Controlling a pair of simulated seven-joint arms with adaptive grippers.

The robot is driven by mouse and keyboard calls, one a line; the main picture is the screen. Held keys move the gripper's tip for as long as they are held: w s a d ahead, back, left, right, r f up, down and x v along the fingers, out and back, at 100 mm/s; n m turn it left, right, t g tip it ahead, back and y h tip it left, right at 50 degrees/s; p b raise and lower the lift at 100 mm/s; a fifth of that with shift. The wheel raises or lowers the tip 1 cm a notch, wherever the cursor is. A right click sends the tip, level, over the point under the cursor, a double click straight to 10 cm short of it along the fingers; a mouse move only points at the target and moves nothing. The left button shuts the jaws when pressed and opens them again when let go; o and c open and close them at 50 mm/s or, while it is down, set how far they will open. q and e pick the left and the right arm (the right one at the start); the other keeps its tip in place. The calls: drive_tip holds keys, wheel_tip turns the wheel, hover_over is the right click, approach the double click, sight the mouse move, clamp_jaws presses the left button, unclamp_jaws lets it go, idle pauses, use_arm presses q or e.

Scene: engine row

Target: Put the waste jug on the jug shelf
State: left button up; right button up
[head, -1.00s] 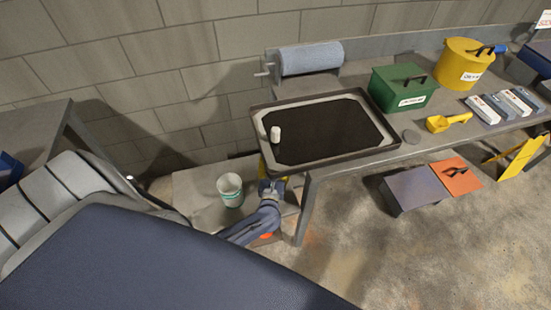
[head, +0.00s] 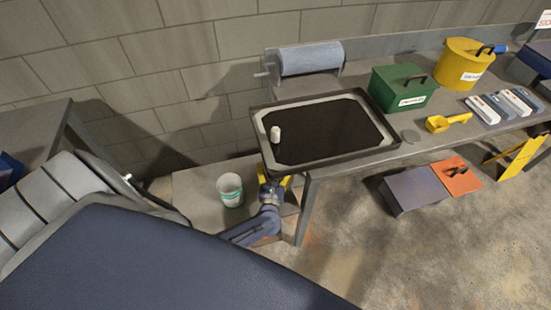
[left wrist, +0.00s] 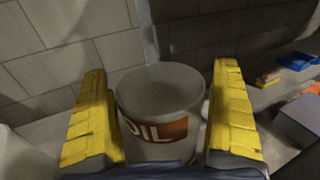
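A pale jug (left wrist: 162,100) with a brown label reading "OIL" stands upright between the yellow fingers of my left gripper in the left wrist view; I take it for the waste jug. My left gripper (left wrist: 164,95) is open around it, with narrow gaps at the fingertips. In the head view my left gripper (head: 273,182) is low beside the bench leg; the jug is hidden there. A low grey shelf (head: 195,189) lies beside it; I cannot tell if it is the jug shelf. My right gripper is not in view.
A white tub (head: 230,189) with a teal band stands on the low shelf, left of my gripper. A black tray (head: 300,163) on the bench overhangs near it. A bench leg (head: 308,205) stands just right. Green (head: 396,95) and yellow (head: 462,68) containers are farther right.

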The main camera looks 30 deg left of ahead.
use_arm(q)
drive_tip(key=shift+r, duration=0.15)
